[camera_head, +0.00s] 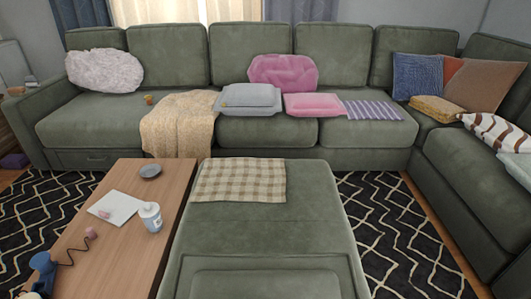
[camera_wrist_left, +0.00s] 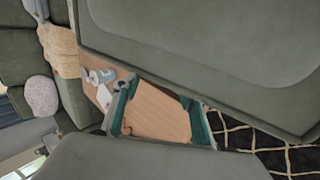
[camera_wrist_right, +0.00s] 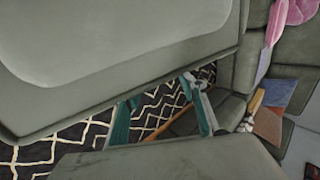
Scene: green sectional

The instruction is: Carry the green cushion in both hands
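A green padded block with a rounded inset panel (camera_head: 270,282) fills the bottom middle of the head view. I cannot tell whether it is a loose cushion or the near end of the green chaise (camera_head: 262,228). Its padded surface is close in the left wrist view (camera_wrist_left: 220,40) and the right wrist view (camera_wrist_right: 110,40). My left gripper (camera_wrist_left: 158,92) is open and empty beside it, on the coffee table side. My right gripper (camera_wrist_right: 162,89) is open and empty on its other side, over the rug. Neither gripper shows in the head view.
The coffee table (camera_head: 72,240) on the left holds a white bottle (camera_head: 150,217), a dark dish (camera_head: 150,171) and a blue telephone (camera_head: 43,268). A checked cloth (camera_head: 238,180) lies on the chaise. The sectional (camera_head: 455,190) bounds the back and right. Patterned rug (camera_head: 395,235) lies bare right of the chaise.

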